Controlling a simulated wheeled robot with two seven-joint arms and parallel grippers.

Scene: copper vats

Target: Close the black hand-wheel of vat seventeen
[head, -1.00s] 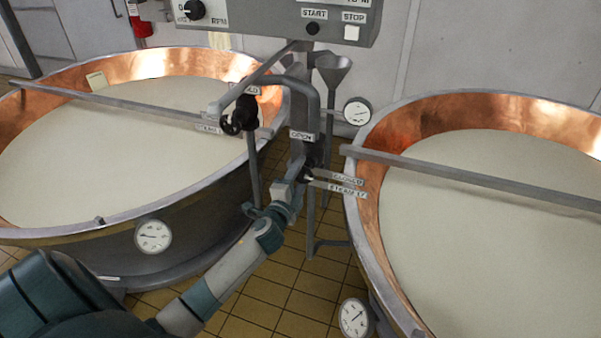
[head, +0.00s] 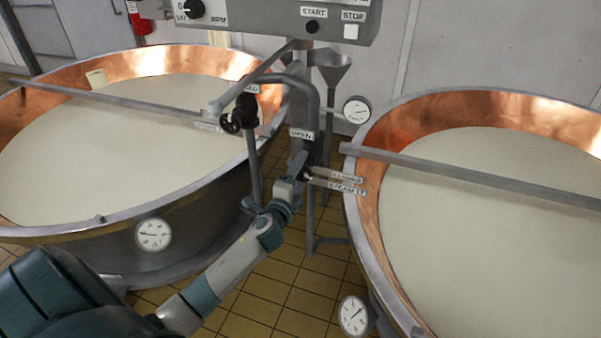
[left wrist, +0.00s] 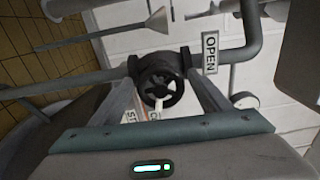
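The black hand-wheel (left wrist: 160,82) shows in the left wrist view, with a spoked rim and a pale pointer at its lower edge. An OPEN label (left wrist: 210,53) is beside it. My left gripper (left wrist: 163,80) has one finger on each side of the wheel; it looks open, and I cannot tell whether the fingers touch the rim. In the head view my left gripper (head: 302,168) is at the pipe between the vats and mostly hides this wheel. A STEAM 17 label (head: 347,188) and a CLOSED label (head: 347,176) stick out to its right. My right gripper is not in view.
A second black hand-wheel (head: 238,116) is on the left pipe. The left vat (head: 75,226) and right vat (head: 352,215) flank the post, each with a bar across. A control box (head: 270,20) hangs above, with a funnel (head: 333,65) below it. Tiled floor (head: 270,290) lies between.

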